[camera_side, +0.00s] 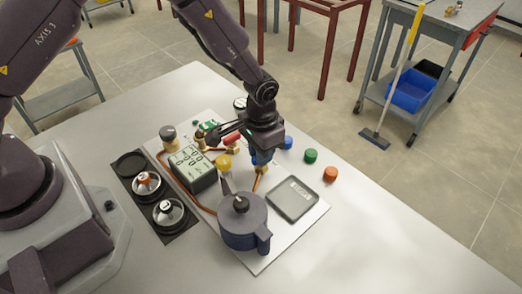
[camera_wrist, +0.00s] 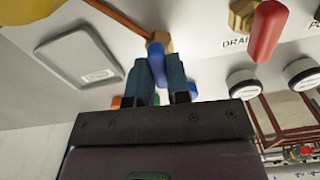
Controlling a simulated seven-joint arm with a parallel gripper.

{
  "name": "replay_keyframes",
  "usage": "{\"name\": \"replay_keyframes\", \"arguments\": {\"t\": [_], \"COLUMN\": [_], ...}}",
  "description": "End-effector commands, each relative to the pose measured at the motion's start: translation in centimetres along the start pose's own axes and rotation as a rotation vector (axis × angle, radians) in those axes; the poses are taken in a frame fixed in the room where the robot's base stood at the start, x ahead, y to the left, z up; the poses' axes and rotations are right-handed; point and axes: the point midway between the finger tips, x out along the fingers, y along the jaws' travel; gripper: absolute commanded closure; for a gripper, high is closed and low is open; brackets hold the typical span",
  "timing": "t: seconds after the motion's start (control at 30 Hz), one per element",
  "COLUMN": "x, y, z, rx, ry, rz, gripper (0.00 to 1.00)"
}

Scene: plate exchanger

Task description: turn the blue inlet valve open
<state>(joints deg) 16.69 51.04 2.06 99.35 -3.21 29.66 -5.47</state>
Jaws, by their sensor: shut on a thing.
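The blue inlet valve has a blue handle on a brass body; in the wrist view the blue handle (camera_wrist: 157,62) lies between the two fingers of my gripper (camera_wrist: 162,78). My gripper is shut on this handle. In the side view my gripper (camera_side: 262,150) reaches down over the panel, and a blue part (camera_side: 260,158) shows at its fingertips above a brass fitting (camera_side: 262,170). A copper pipe runs to the valve body. The fingers hide part of the handle, so its exact angle is hard to tell.
A red handle (camera_wrist: 267,30) stands beside the "DRAIN" label, close to my gripper. A grey digital meter (camera_side: 192,168), a purple-grey pot-like unit (camera_side: 243,222) and a flat grey tray (camera_side: 292,199) surround the valve. Green (camera_side: 311,155) and orange (camera_side: 331,173) caps lie to the right.

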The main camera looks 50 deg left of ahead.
Motion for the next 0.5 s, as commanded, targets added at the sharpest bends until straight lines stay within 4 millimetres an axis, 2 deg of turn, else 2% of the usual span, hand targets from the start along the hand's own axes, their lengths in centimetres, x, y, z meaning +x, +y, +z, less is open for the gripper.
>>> {"name": "replay_keyframes", "arguments": {"t": [0.2,0.5], "x": [-0.13,-0.13], "y": [0.02,0.03], "z": [-0.03,-0.04], "rx": [-0.094,-0.141], "ry": [0.000,0.000], "rz": [0.000,0.001], "gripper": [1.00,1.00]}}
